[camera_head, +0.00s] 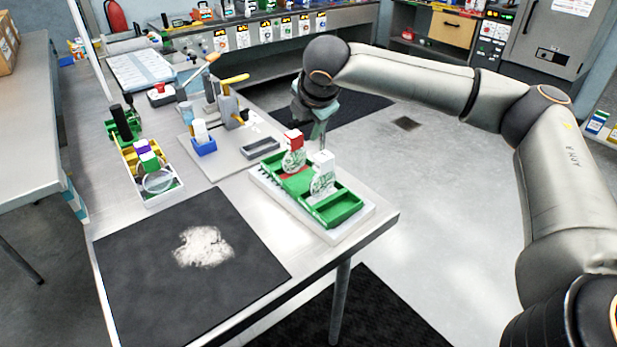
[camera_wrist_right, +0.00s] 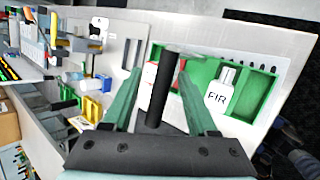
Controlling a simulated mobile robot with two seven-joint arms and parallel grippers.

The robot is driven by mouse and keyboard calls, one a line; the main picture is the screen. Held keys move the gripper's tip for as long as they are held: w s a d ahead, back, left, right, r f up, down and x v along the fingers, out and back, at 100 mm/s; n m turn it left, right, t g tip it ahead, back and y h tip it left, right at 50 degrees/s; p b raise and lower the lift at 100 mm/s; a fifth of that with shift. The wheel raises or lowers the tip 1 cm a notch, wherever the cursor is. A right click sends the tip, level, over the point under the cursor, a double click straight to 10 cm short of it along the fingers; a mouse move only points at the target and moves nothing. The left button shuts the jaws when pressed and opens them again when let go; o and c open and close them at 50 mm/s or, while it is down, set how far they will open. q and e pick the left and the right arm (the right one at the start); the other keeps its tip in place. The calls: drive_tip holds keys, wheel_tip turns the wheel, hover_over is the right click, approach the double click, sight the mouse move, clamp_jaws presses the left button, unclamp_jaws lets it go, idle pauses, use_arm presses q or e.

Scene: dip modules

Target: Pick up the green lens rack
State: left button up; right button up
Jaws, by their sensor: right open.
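The green lens rack (camera_head: 337,208) sits in a white base on the right part of the table, with open compartments. A red-topped piece (camera_head: 293,140) and a white-topped piece (camera_head: 323,165), each with a clear round lens, stand upright in it. In the right wrist view the green rack (camera_wrist_right: 258,87) lies beyond the fingers, with a white piece marked FIR (camera_wrist_right: 218,92). My right gripper (camera_head: 318,132) is open behind and above the rack, apart from it. Its green fingers (camera_wrist_right: 162,80) straddle a dark post in that view; I cannot tell what it is. My left gripper is out of view.
A white tray (camera_head: 163,196) with green, purple and yellow pieces and a round lens stands left. A grey board (camera_head: 225,165) with a blue box (camera_head: 204,147) and clamps lies behind. A dark mat (camera_head: 140,290) with white powder covers the front.

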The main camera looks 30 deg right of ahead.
drive_tip(key=shift+x, duration=0.9)
clamp_jaws()
idle(0.7)
